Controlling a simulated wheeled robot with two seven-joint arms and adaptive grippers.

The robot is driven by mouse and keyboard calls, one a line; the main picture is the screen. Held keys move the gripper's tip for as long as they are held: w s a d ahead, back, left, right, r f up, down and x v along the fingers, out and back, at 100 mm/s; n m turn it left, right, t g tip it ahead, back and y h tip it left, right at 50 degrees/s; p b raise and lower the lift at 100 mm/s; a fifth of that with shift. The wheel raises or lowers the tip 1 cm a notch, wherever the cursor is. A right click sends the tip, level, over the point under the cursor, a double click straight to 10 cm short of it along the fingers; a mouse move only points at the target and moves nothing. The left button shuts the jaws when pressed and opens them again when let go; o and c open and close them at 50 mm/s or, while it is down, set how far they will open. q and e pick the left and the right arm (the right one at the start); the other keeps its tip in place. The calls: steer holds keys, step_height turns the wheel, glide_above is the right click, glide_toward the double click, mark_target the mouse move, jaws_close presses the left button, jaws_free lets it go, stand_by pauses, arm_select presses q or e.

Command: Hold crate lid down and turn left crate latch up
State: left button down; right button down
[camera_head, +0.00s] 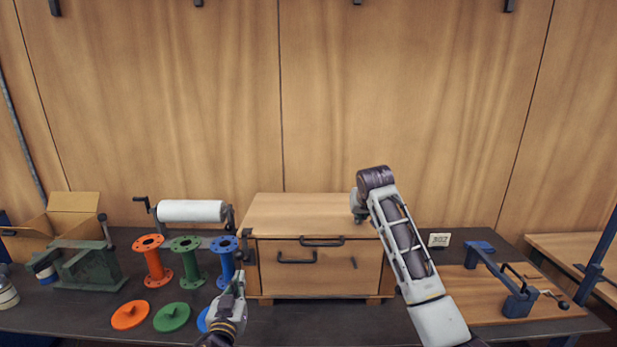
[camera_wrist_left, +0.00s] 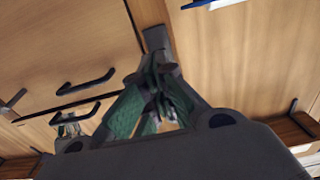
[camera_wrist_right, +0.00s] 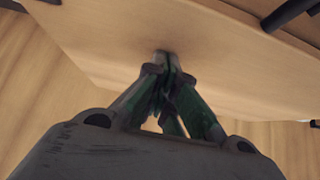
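The wooden crate (camera_head: 340,279) stands on the dark bench with its lid (camera_head: 290,210) lying flat on top. The dark left crate latch (camera_head: 246,242) is on its left front edge; it also shows in the left wrist view (camera_wrist_left: 155,38). My left gripper (camera_head: 239,275) is at the lower end of this latch. In the left wrist view its fingers (camera_wrist_left: 157,72) come in close around the latch; the exact contact is partly hidden. My right gripper (camera_head: 358,217) is at the lid's right part. Its fingertips (camera_wrist_right: 163,58) are together, empty and at the wood surface, apparently touching.
Orange (camera_head: 153,262), green (camera_head: 187,262) and blue (camera_head: 224,260) flanged pipes stand left of the crate, with loose discs (camera_head: 171,317) in front. A white roll (camera_head: 190,211) is behind them. A board with a blue frame (camera_head: 508,290) lies at the right.

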arm_select(q)
steer(key=shift+s+f, duration=0.3)
steer(key=shift+s, duration=0.65)
steer(key=shift+s+f, duration=0.25)
steer(key=shift+s, duration=0.65)
arm_select(e)
steer(key=shift+f, duration=0.1)
arm_select(q)
steer(key=shift+r, duration=0.1)
